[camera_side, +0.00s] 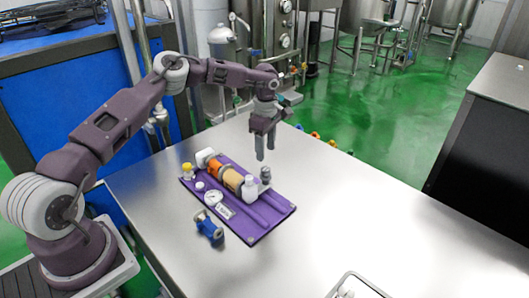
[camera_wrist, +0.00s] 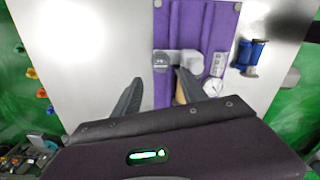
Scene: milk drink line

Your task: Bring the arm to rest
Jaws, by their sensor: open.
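My gripper (camera_side: 265,150) hangs fingers-down from the raised arm, above the steel table at the far edge of the purple mat. Its two fingers are apart with nothing between them. In the wrist view my gripper (camera_wrist: 156,88) shows both fingers pointing over the table and the mat's edge. The purple mat (camera_side: 270,232) lies flat and bears white bottles, orange-banded cylinders and small white round pieces. The wrist view shows part of the mat (camera_wrist: 190,25) with a grey-white fitting (camera_wrist: 180,59); my gripper body hides the rest.
A blue clamp-like piece (camera_side: 209,228) stands on the steel table (camera_side: 330,205) near the mat's front left. A white-rimmed tray (camera_side: 352,280) is at the front edge. Several coloured knobs (camera_side: 315,136) line the far edge. The table's right side is largely clear.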

